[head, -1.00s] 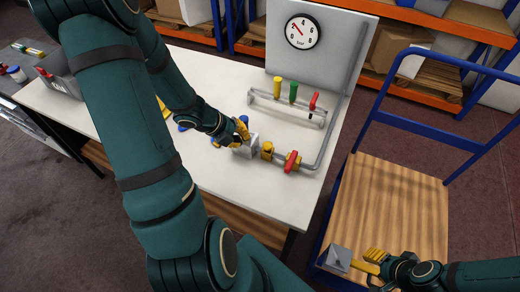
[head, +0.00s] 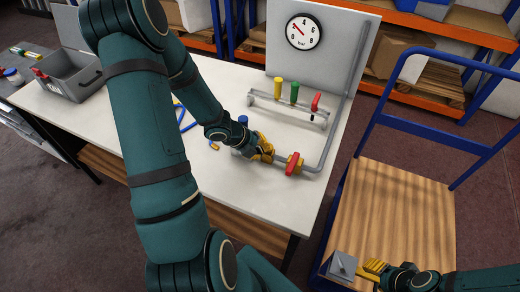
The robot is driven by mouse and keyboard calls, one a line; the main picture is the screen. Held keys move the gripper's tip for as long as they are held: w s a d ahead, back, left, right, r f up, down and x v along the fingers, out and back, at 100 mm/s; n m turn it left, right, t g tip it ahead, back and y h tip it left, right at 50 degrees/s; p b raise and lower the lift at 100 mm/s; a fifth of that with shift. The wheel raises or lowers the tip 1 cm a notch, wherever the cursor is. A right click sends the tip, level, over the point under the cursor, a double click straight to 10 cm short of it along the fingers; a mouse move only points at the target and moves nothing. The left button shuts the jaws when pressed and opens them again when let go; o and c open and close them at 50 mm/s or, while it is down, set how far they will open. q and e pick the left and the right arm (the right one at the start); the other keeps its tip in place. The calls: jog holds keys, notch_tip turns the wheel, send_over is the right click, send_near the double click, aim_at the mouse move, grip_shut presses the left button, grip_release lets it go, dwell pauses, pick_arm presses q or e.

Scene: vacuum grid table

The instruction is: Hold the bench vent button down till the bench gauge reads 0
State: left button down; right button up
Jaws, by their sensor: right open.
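The round bench gauge (head: 303,32) is on the grey upright panel at the back of the bench; its red needle points up and left, clearly off 0. My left gripper (head: 265,150) is low over the pipe line at the bench's front right, its yellow fingers over the fitting left of the red-handled valve (head: 293,163). I cannot make out the vent button; the hand and forearm hide that spot. Whether the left fingers are shut or touching anything is unclear. My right gripper (head: 371,270) is open over the cart's front edge, beside a small grey box (head: 341,266).
A rack holds yellow, green (head: 294,92) and red-handled tools behind the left hand. A grey crate (head: 72,75) stands at the bench's left end. The wooden-decked cart (head: 400,205) with its blue handle is on the right. Orange shelving with boxes is behind.

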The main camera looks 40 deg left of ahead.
pick_arm(q)
notch_tip(320, 180, down, 2)
jog(key=shift+w+d+f+b, duration=0.1)
jog(key=shift+w+b, duration=0.05)
jog(key=shift+b, duration=0.9)
jog(key=shift+d+f, duration=0.1)
dwell(1.4)
